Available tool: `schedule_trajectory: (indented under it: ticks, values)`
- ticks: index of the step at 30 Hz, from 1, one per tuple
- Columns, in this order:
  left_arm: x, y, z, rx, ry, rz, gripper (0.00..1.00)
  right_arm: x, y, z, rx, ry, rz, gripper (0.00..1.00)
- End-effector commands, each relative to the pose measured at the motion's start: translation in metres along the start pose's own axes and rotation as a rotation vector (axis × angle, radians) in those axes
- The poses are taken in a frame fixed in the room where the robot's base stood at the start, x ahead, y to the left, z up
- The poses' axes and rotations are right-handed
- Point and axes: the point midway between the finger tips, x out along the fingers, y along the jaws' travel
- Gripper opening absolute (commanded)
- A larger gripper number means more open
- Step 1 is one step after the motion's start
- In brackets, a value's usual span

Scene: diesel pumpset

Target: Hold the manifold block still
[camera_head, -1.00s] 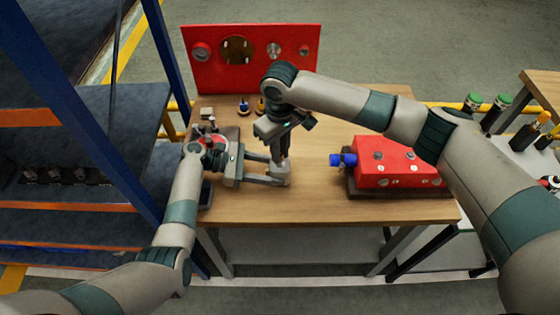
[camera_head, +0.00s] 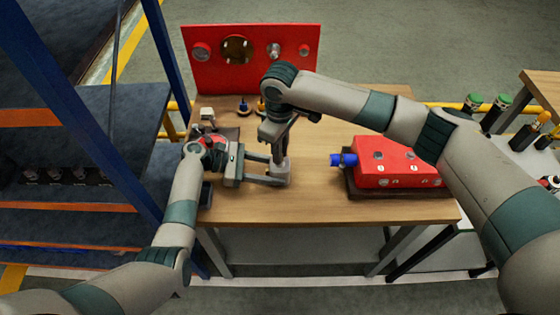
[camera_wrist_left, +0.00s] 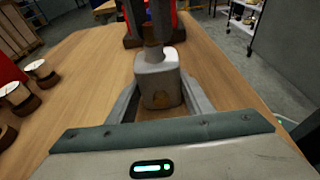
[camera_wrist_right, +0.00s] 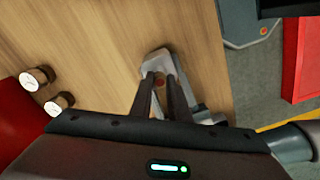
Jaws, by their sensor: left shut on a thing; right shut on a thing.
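The manifold block (camera_head: 280,174), a small pale grey block with rounded edges, is above the bench's left half. My left gripper (camera_head: 273,173) is shut on it from the left. In the left wrist view the block (camera_wrist_left: 158,84) sits between both fingers, with a round brownish mark on its near face. My right gripper (camera_head: 279,154) comes down from above and is shut on a small part at the block's top. In the left wrist view this part looks like a short grey stub (camera_wrist_left: 153,53). In the right wrist view the fingers (camera_wrist_right: 163,80) mostly hide it.
A red box with a blue fitting (camera_head: 344,160) stands on a dark base at the bench's right. A red panel (camera_head: 222,58) stands at the back. Small parts (camera_head: 244,106) are behind the grippers. The wooden bench (camera_head: 310,208) is clear in front.

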Motion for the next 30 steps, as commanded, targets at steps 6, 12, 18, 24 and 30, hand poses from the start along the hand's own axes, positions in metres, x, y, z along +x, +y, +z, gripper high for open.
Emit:
schedule_trajectory:
  ticks: [6,12,18,24,30]
  values:
    - [0.0,0.0,0.0,0.0,0.0,0.0,0.08,-0.002,0.0,0.0,0.001,0.0,0.0,0.0]
    - [0.0,0.0,0.0,0.0,0.0,0.0,0.08,-0.005,0.0,0.0,0.001,0.0,0.0,0.0]
    - [0.0,0.0,0.0,0.0,0.0,0.0,0.08,-0.008,0.0,0.0,0.001,0.0,0.0,0.0]
    - [0.0,0.0,0.0,0.0,0.0,0.0,0.08,-0.011,0.0,0.0,0.001,0.0,0.0,0.0]
    - [0.0,0.0,0.0,0.0,0.0,0.0,0.08,-0.014,0.0,0.0,0.001,0.0,0.0,0.0]
